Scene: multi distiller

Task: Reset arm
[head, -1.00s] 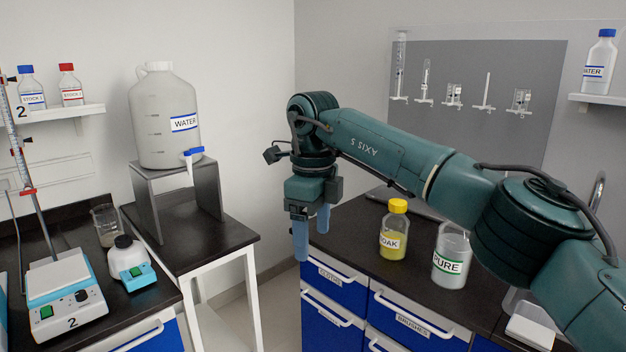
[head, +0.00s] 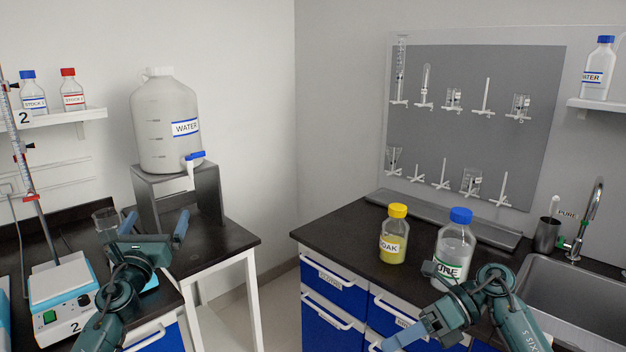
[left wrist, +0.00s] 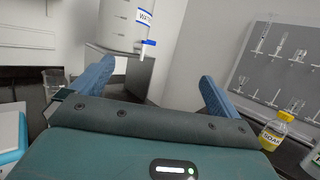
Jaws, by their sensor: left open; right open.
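My left gripper (head: 155,226) is at the lower left of the head view, with its two blue fingers spread apart and nothing between them. In the left wrist view its fingers (left wrist: 155,85) also stand wide apart and empty. Its arm covers part of the hotplate area behind it. My right gripper (head: 402,338) is at the bottom of the head view, in front of the right counter, open with no object seen in it. The right arm hides the lower part of the PURE bottle (head: 456,243).
A WATER carboy (head: 165,125) stands on a metal stand (head: 148,185) at the left. A yellow SOAK bottle (head: 393,240) stands on the right counter (head: 340,232). A sink (head: 575,295) is at the right. A hotplate (head: 62,280) sits at the far left. Floor shows between the counters.

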